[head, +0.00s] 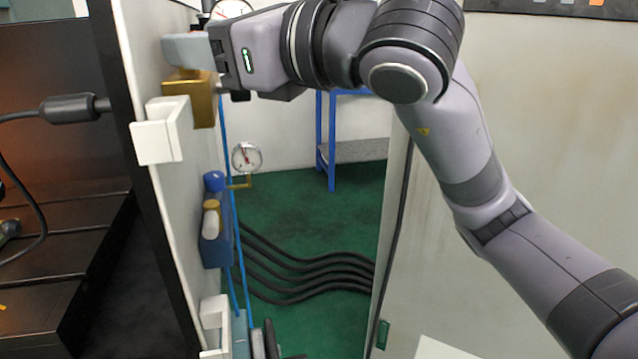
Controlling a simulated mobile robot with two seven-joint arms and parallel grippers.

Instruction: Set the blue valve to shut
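My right gripper (190,50) reaches in from the right across the top of the upright white panel. Its pale grey fingers are seen side-on, just above and against or in front of a brass block (196,96) on the panel. Whether they are apart or closed on something is hidden. Lower on the same panel is a blue body (214,245) with a blue cap, a brass part and a whitish rounded piece; nothing touches it. I cannot tell for sure which of these is the blue valve, or its setting. My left gripper does not show.
White brackets (163,132) stick out from the panel edge. A dial gauge (246,157) stands behind on a brass fitting, and thin blue tubes run down the panel. Black hoses (310,272) lie on the green floor (300,210). A blue stand (332,140) is at the back.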

